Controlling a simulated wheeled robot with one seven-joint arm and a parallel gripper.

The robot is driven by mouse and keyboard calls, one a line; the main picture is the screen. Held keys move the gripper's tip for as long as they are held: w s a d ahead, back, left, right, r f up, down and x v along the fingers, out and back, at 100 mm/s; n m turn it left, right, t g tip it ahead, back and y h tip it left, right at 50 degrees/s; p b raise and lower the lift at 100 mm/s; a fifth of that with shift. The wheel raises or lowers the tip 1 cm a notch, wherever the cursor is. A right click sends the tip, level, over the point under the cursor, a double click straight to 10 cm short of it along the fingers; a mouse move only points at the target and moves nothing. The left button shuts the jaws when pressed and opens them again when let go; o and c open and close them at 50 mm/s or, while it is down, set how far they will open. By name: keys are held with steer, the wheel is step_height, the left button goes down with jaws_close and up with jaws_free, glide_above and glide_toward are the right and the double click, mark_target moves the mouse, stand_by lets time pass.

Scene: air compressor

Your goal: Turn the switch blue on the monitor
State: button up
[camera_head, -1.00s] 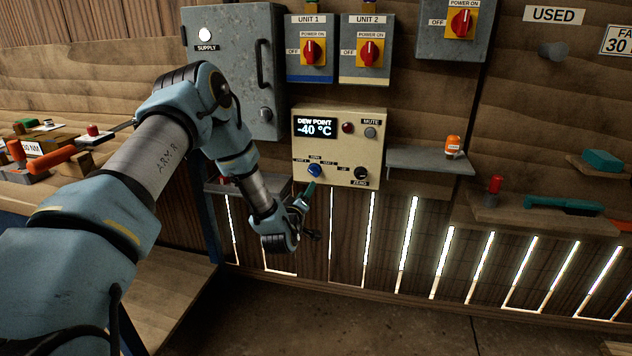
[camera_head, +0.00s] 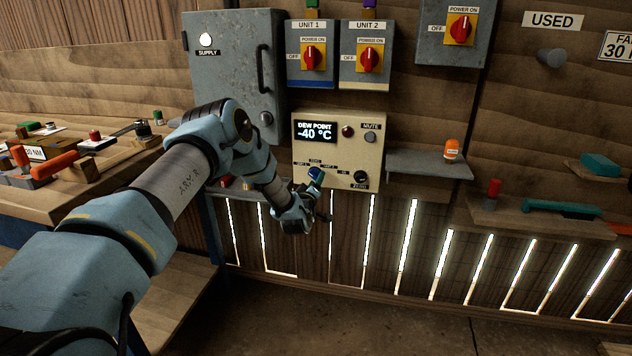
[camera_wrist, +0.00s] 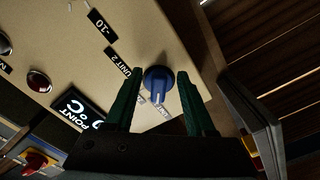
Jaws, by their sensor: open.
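The monitor (camera_head: 338,146) is a cream box on the wall with a lit screen reading "DEW POINT -40 °C". Its blue switch (camera_wrist: 158,84) is a round knob with a white pointer line. In the wrist view the knob sits between the two green fingers of my gripper (camera_wrist: 160,100), with a gap showing on each side. My gripper (camera_head: 315,183) is open at the lower left of the monitor in the head view, where it covers most of the blue knob. The knob's labels are partly hidden; "UNIT 2" is legible in the wrist view.
A black "ZERO" knob (camera_head: 361,177), a dark red lamp (camera_head: 348,130) and a grey mute button (camera_head: 370,137) are on the same panel. A grey shelf (camera_head: 428,162) juts out to the right. The grey supply cabinet (camera_head: 232,75) stands at the upper left.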

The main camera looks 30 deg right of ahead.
jaws_close()
stand_by(0.5)
